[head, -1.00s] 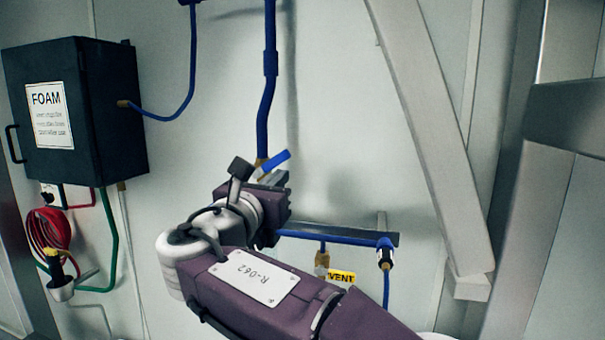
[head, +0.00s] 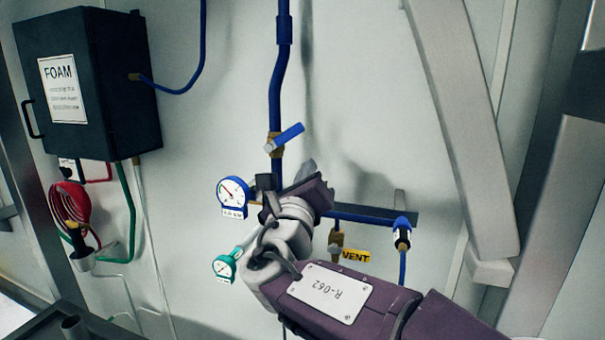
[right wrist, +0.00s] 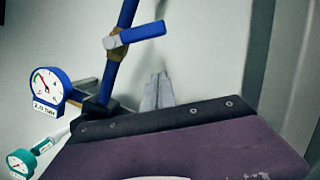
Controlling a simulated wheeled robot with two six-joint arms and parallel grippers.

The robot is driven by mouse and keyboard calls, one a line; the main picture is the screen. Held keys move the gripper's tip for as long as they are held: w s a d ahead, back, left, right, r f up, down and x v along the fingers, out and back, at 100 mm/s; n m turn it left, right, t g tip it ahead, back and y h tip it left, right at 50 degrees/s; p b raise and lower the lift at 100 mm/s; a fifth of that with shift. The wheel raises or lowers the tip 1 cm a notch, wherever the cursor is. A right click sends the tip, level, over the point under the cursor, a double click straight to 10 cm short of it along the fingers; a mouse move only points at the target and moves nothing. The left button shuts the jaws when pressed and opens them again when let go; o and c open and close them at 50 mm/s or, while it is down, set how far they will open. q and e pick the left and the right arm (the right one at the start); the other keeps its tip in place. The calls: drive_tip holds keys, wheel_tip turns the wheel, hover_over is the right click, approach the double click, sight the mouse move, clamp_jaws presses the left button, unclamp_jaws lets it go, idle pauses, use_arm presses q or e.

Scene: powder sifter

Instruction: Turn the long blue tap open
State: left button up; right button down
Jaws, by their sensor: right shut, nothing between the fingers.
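The long blue tap handle (head: 288,137) sits on a brass valve (head: 276,146) on the vertical blue pipe. The handle slants up to the right, across the pipe's line. In the right wrist view the handle (right wrist: 140,33) shows near the top with its brass body (right wrist: 116,46) around the pipe. My right gripper (head: 307,167) is shut and empty, just below and right of the handle, apart from it. Its fingertips also show in the right wrist view (right wrist: 158,78), below the handle. My left gripper is out of view.
A blue-rimmed gauge (head: 233,191) and a green gauge (head: 225,267) are left of my right gripper. A dark FOAM box (head: 88,85) hangs at upper left. A slanted beam (head: 455,120) stands right.

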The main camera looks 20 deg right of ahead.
sight(276, 118)
drive_tip(key=w+r+p, duration=0.1)
drive_tip(key=r, duration=0.1)
drive_tip(key=w+a+r+p, duration=0.1)
drive_tip(key=w+r+p, duration=0.1)
drive_tip(key=shift+a, duration=0.1)
drive_tip(key=shift+w, duration=0.1)
drive_tip(key=shift+w+a+r+n+y+p, duration=0.5)
drive_tip(key=shift+r+n+p, duration=0.55)
drive_tip(key=shift+p, duration=0.9)
drive_tip(key=shift+w+a+r+n+y+p, duration=0.15)
drive_tip(key=shift+w+a+r+n+p, duration=0.15)
drive_tip(key=shift+a+r+n+p, duration=1.15)
drive_tip(key=shift+w+d+r+n+y+p, duration=0.15)
drive_tip(key=shift+w+r+n+y+p, duration=0.45)
drive_tip(key=shift+p, duration=1.8)
drive_tip(key=shift+s+f+h, duration=0.2)
drive_tip(key=shift+f+h, duration=0.05)
